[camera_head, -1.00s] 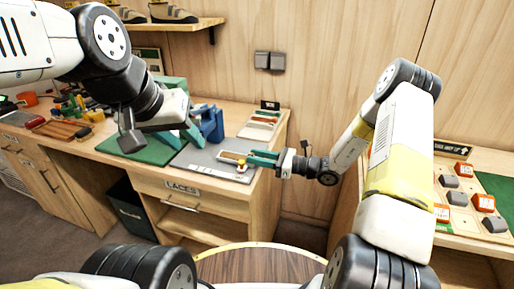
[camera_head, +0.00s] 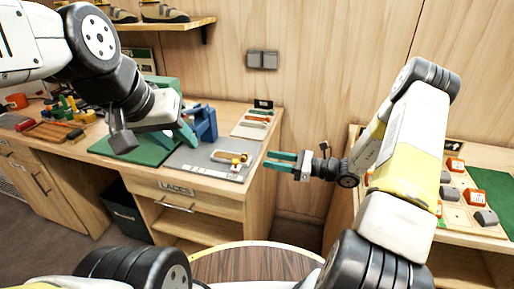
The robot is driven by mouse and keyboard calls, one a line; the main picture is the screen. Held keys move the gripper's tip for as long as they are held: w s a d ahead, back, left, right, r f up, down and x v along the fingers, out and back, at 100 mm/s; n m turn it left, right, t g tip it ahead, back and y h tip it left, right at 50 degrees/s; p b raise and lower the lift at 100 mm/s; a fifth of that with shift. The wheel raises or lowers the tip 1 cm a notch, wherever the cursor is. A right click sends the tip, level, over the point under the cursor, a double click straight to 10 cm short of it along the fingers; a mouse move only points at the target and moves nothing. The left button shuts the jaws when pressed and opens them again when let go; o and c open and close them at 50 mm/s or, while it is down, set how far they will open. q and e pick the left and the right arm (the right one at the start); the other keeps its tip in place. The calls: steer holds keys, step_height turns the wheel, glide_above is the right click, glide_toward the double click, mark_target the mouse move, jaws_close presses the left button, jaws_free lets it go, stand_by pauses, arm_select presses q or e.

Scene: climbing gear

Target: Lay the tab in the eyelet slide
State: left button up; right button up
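A small tan-and-orange piece with a yellow knob (camera_head: 236,160) lies on a grey plate (camera_head: 196,163) at the right end of the left bench. I cannot tell for sure which part is the tab and which is the eyelet slide. My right gripper (camera_head: 268,160) is open and empty, its two teal fingers apart, to the right of that piece and clear of it. My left gripper (camera_head: 187,137) is over the bench by a blue stand (camera_head: 204,122). Its own arm partly hides it, and its opening is unclear.
Several strips (camera_head: 255,122) lie in a tray behind the plate. A right-hand bench holds several orange and grey blocks (camera_head: 455,165). A gap separates the benches.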

steer(key=s+d+r+n+h, duration=0.3)
steer(key=s+r+n+h, duration=0.4)
steer(key=s+r+n, duration=0.4)
steer(key=s+d+r+n+h, duration=0.3)
steer(key=s+r+n+h, duration=0.5)
steer(key=s+r+n, duration=0.3)
step_height(320, 180, up, 2)
steer(key=shift+s+d+r+t, duration=0.15)
steer(key=shift+s+d+t, duration=0.2)
steer(key=shift+s, duration=0.7)
